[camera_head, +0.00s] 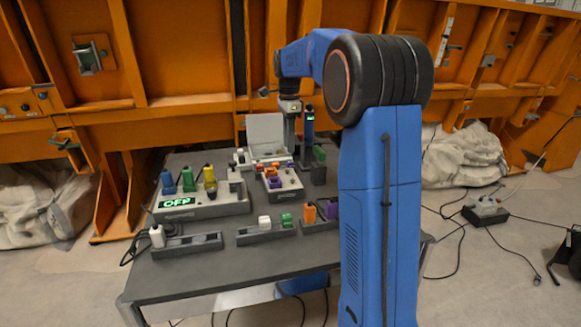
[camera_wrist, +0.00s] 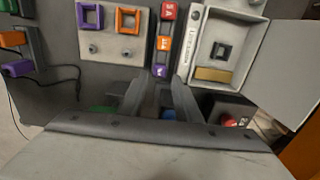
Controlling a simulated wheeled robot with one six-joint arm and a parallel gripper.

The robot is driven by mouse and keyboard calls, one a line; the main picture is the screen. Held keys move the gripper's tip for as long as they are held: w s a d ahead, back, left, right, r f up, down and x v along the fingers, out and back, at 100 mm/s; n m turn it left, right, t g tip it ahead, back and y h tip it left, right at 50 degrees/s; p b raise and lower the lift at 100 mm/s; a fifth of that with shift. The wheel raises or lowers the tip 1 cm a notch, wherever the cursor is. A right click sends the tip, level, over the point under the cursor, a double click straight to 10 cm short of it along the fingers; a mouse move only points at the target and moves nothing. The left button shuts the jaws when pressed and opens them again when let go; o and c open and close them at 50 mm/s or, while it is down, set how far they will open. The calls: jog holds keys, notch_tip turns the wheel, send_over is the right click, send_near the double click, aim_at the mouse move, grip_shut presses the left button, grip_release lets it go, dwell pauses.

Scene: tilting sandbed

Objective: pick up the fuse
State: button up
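In the wrist view, a narrow dark holder carries a red fuse-like block marked 5A (camera_wrist: 168,11), an orange one (camera_wrist: 163,43) and a purple one (camera_wrist: 160,71) in a line. Which one the task means I cannot tell. My gripper (camera_wrist: 158,86) has its two dark fingers apart, with nothing seen held between them. The purple block lies just beyond the fingertips, roughly in line with the gap; the height between them is unclear. In the head view, my gripper (camera_head: 290,104) hangs over the back of the table (camera_head: 215,270), near the open white box (camera_head: 266,134).
In the wrist view, a board with purple (camera_wrist: 90,16) and orange (camera_wrist: 128,20) square rings lies left of the holder. The open box (camera_wrist: 204,40) and its lid (camera_wrist: 291,60) are right.

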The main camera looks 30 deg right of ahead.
aim_at(291, 161)
jog(key=shift+s+d+f, duration=0.1)
jog(key=shift+d+f, duration=0.05)
jog(key=shift+f, duration=1.45)
jog(key=shift+d+f, duration=0.15)
jog(key=shift+f, duration=1.45)
grip_shut()
